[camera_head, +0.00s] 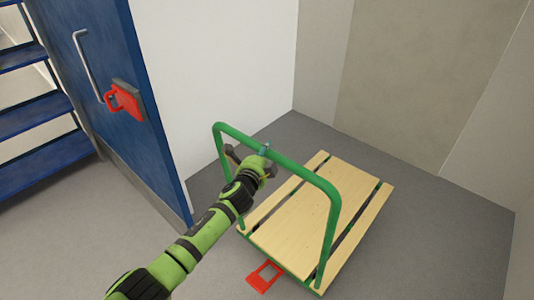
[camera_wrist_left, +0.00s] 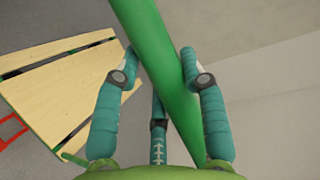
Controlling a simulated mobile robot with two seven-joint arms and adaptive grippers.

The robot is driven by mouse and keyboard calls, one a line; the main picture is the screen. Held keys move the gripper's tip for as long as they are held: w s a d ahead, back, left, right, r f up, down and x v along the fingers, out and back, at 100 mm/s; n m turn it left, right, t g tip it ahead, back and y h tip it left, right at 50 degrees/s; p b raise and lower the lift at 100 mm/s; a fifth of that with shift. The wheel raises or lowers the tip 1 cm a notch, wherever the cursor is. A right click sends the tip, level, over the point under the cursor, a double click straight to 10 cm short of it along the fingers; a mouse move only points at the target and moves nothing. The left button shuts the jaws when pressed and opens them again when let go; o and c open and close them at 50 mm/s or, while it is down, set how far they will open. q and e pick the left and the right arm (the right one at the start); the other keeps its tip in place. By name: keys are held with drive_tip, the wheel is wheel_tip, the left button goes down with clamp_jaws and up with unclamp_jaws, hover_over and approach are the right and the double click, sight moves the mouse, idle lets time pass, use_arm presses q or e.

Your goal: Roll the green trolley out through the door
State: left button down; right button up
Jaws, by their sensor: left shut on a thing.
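The green trolley has a bent green tube handle (camera_head: 299,172) and a flat bed of pale wooden planks (camera_head: 310,203). It stands on the grey floor near the room's corner, and its bed also shows in the left wrist view (camera_wrist_left: 66,88). My left gripper (camera_head: 262,153) is shut on the top bar of the handle; in the left wrist view the fingers (camera_wrist_left: 156,75) lie on both sides of the green tube (camera_wrist_left: 155,60). The blue door (camera_head: 120,95) stands at the left, with a long metal pull handle and a red latch box (camera_head: 128,101). My right gripper is not in view.
A red frame-like piece (camera_head: 265,276) sits low at the trolley's near end. Blue shelves or steps (camera_head: 35,117) stand at the far left beyond the door. White and beige walls close off the back and right. Grey floor is clear in front of the door and right of the trolley.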

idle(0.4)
use_arm(q)
drive_tip(key=c, duration=0.7)
unclamp_jaws()
drive_tip(key=shift+s, duration=0.1)
drive_tip(key=v, duration=1.2)
drive_tip(key=shift+r, duration=0.1)
